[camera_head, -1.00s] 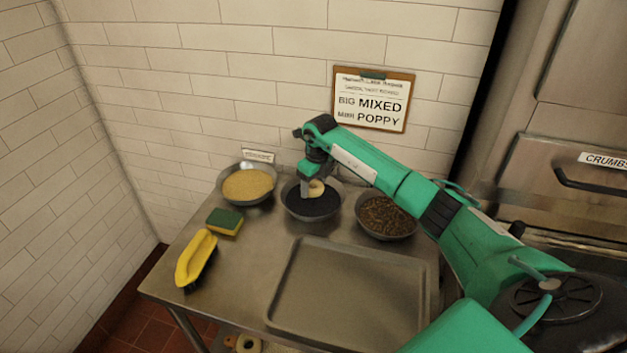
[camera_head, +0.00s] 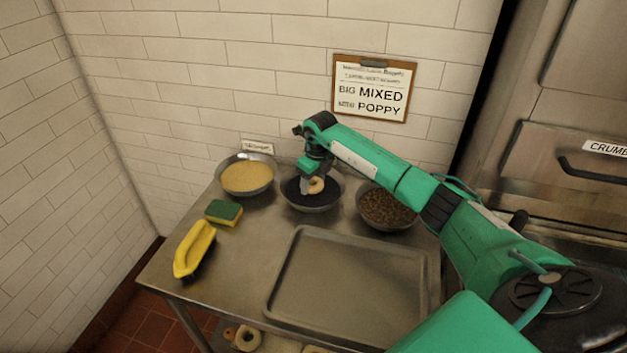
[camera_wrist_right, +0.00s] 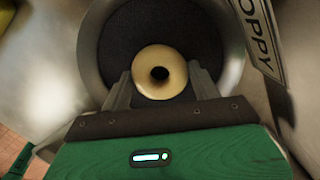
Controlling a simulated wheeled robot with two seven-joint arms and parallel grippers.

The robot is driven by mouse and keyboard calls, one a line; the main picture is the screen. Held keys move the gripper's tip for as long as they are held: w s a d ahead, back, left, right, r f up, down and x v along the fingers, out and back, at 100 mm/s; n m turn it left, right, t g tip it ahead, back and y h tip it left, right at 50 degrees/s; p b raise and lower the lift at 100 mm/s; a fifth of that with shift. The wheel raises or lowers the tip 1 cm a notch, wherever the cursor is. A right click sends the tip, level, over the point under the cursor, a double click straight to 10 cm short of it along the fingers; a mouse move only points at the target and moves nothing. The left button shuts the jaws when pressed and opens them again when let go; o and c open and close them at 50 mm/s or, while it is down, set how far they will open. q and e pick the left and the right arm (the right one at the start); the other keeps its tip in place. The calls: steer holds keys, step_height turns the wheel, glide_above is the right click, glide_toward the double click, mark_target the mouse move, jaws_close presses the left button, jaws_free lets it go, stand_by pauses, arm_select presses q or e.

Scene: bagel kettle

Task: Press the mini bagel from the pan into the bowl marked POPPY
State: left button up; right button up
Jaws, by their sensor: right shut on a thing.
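The mini bagel (camera_head: 316,185) is a small pale ring, also seen in the right wrist view (camera_wrist_right: 160,72). My right gripper (camera_head: 311,187) is shut on it, with one finger on each side in the wrist view (camera_wrist_right: 160,80). The gripper points down inside the middle bowl (camera_head: 312,208), a metal bowl of black seeds. In the wrist view the bowl (camera_wrist_right: 88,62) has a label reading "...OPPY" (camera_wrist_right: 262,40) beside it. I cannot tell whether the bagel touches the seeds. My left gripper is not in view.
A bowl of pale seeds (camera_head: 247,178) stands left and a bowl of brown mixed topping (camera_head: 387,208) right. An empty tray (camera_head: 350,285) lies in front. A sponge (camera_head: 223,212) and yellow brush (camera_head: 194,250) sit at left. A clipboard (camera_head: 372,88) hangs behind.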

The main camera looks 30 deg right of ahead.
steer(key=shift+f, duration=0.35)
steer(key=shift+r, duration=0.15)
stand_by(0.9)
step_height(320, 180, up, 10)
steer(key=p, duration=0.5)
stand_by(0.5)
stand_by(0.4)
